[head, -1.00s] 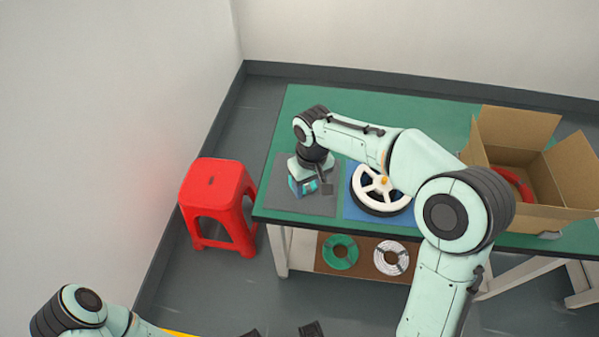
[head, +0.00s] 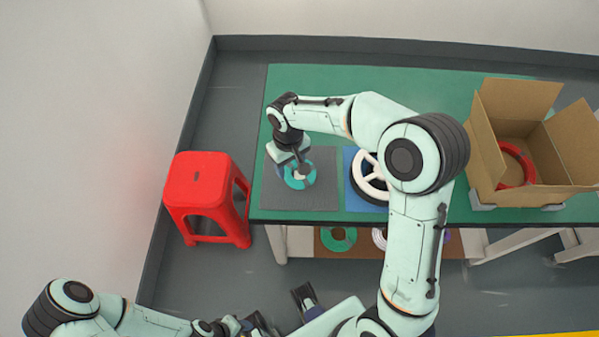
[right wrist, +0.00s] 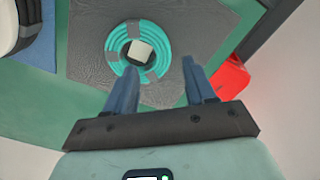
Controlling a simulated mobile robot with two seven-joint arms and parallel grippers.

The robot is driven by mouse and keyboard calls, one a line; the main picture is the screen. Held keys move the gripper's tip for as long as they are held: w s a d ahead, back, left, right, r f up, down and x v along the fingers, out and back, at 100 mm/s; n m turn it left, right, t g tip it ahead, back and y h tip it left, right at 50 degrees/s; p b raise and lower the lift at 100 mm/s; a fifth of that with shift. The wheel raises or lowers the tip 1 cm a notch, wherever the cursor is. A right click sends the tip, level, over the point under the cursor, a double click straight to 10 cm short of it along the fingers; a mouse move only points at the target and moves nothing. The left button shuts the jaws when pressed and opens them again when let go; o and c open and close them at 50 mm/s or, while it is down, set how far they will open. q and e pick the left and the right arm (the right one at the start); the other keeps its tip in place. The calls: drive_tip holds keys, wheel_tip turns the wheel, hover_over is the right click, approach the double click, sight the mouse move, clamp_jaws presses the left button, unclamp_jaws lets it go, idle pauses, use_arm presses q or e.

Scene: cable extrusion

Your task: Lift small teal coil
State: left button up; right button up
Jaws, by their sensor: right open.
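The small teal coil (head: 311,176) lies flat on a grey mat (head: 325,200) at the left end of the green table. In the right wrist view the coil (right wrist: 112,48) is a ring with grey bands and a pale square core in its middle. My right gripper (head: 301,168) is over the coil in the head view and hides part of it. In the wrist view the right gripper (right wrist: 160,85) has its fingers apart and empty, with the coil beyond their tips.
A white wheel-like reel (head: 366,180) sits on a blue mat right of the coil. An open cardboard box (head: 485,165) holding a red coil (head: 522,165) stands farther right. A red stool (head: 205,185) is left of the table. A green coil (head: 338,239) lies on the lower shelf.

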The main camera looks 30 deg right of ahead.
sight(289, 177)
drive_tip(key=f, duration=0.5)
drive_tip(key=shift+a+f, duration=0.15)
drive_tip(key=shift+a, duration=0.05)
clamp_jaws()
